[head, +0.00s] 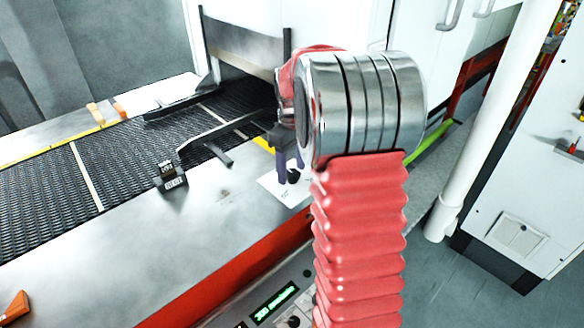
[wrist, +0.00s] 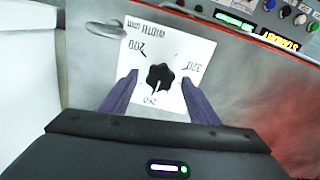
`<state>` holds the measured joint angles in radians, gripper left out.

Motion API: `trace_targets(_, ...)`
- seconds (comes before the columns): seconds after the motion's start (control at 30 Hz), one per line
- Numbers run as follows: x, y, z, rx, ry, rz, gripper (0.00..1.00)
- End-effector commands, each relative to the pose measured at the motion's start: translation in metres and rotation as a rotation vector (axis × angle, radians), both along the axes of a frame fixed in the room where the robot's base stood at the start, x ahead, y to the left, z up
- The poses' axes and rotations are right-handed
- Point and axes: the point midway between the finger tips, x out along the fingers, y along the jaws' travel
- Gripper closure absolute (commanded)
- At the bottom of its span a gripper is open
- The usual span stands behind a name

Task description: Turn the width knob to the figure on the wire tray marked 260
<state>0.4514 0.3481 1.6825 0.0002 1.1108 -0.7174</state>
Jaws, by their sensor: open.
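The black width knob (wrist: 160,78) sits on a white card (wrist: 184,50) with printed figures, which appear upside down in the wrist view. A 200 is upper left, a 320 is right, and a figure that looks like 260 is below. A pale pointer mark on the knob seems to face the lower figure. My gripper (wrist: 160,88) is open, its purple fingers on either side of the knob, with gaps visible. In the head view my gripper (head: 286,160) is above the card (head: 270,190).
The mesh belt (head: 45,165) runs into a dark machine opening behind my gripper. A control panel with a green display (head: 274,304) is at the front; its buttons and an amber display (wrist: 281,41) show in the wrist view. The metal ledge left of the card is mostly clear.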

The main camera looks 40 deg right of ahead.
Motion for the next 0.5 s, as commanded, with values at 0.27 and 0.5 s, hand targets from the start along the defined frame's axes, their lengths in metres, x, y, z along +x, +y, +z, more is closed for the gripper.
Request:
trace_targets(0.27, 0.001, 0.0, 0.031, -0.002, -0.004, 0.0, 0.45)
trace_targets(0.5, 0.001, 0.0, 0.073, -0.002, -0.005, 0.0, 0.45)
